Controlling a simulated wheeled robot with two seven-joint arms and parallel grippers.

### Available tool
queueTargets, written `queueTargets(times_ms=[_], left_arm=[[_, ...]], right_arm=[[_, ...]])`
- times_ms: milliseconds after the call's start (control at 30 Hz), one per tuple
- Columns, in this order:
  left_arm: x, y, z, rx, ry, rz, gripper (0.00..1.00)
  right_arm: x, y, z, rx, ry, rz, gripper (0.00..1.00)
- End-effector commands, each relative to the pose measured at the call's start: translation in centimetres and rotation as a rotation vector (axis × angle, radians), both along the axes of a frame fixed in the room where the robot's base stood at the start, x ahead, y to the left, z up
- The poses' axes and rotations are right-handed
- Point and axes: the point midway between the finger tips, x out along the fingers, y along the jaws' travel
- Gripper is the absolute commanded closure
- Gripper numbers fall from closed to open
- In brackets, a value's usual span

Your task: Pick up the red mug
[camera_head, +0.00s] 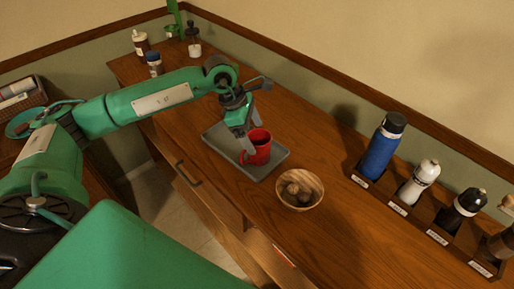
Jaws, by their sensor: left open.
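The red mug (260,150) stands upright on a grey tray (271,171) on the wooden counter. My left gripper (249,140) points down at the mug from above and behind its left side. Its fingers are open and overlap the mug's upper left edge in the picture. I cannot tell whether they touch the mug. Part of the mug's left side is hidden by a finger. My right gripper is not in view.
A wooden bowl (313,201) with dark round items stands right of the tray. A rack with a blue bottle (381,150), a white bottle (420,181) and a black bottle (461,208) lines the right. Several small bottles stand at the far left. The counter beyond the tray is clear.

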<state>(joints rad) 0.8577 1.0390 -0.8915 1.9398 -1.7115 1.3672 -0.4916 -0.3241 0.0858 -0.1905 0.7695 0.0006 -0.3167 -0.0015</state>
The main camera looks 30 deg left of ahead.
Motion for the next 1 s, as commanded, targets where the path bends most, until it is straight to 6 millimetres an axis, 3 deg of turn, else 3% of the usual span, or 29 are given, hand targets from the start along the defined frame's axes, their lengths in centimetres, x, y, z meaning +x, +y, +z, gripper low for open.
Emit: queueTargets(times_ms=[200, 467, 500, 800, 1000], left_arm=[[0.2, -1.2, -2.5, -0.001, 0.002, 0.0, 0.11], [0.3, -1.3, -3.0, 0.0, 0.0, 0.0, 0.11], [0.3, -1.3, -3.0, 0.0, 0.0, 0.0, 0.13], [0.3, -1.3, -2.9, 0.0, -0.001, 0.0, 0.68], [0.3, -1.3, -2.9, -0.001, -0.001, 0.0, 0.68]], right_arm=[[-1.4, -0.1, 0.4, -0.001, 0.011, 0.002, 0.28], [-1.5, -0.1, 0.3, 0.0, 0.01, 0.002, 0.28], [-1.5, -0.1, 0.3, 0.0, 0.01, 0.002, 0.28], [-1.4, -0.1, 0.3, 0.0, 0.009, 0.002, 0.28], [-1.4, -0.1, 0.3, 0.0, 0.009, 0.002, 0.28]])
